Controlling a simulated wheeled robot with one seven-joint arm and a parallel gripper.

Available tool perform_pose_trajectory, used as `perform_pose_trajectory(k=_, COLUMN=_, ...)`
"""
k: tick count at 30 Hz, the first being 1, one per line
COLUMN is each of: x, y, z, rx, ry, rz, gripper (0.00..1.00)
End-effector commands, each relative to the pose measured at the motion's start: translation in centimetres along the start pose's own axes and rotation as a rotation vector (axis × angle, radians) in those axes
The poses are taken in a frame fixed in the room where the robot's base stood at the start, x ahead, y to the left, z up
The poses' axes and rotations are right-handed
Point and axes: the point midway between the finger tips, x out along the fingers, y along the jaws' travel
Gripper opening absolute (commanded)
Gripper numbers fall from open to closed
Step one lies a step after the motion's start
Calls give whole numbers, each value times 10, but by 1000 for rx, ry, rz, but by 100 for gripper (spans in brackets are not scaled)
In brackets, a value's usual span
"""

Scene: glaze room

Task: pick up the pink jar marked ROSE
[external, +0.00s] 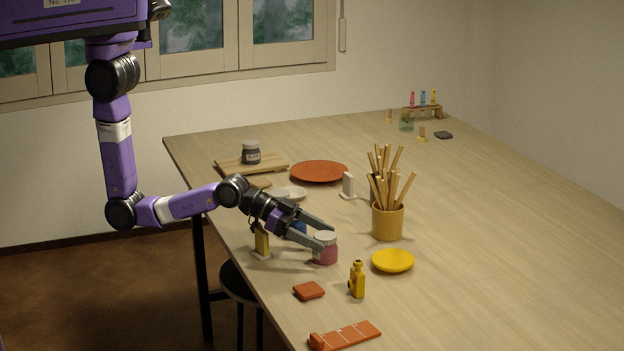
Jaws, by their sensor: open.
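A pink jar (325,254) with a pale lid stands upright on the wooden table, left of the yellow dish. Any lettering on it is too small to read. My gripper (327,237) is open and reaches over the table from the left. Its fingertips are at the jar's lid, one passing behind it and the other overlapping its left side. I cannot tell whether either finger touches the jar. A blue object (297,229) is mostly hidden behind the gripper.
A yellow dish (393,261), a yellow bottle (357,281) and an ochre pot (387,224) of sticks stand close on the right. A yellow upright piece (261,240) is under my wrist. A dark jar (251,153) sits on a board farther back. The table's right side is clear.

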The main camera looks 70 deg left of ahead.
Motion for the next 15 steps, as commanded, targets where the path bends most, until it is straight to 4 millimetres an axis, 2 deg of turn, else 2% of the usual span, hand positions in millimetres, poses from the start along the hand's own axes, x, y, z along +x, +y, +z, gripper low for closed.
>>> perform_pose_trajectory(k=3, x=14, y=0, z=-1, rx=0, ry=0, rz=0, gripper=77)
perform_pose_trajectory(k=6, x=20, y=0, z=0, rx=0, ry=1, rz=1, gripper=77)
perform_pose_trajectory(k=13, x=22, y=0, z=0, rx=0, ry=0, rz=0, gripper=77)
perform_pose_trajectory(k=14, x=22, y=0, z=0, rx=0, ry=0, rz=0, gripper=75)
perform_pose_trajectory(k=15, x=22, y=0, z=0, rx=0, ry=0, rz=0, gripper=67)
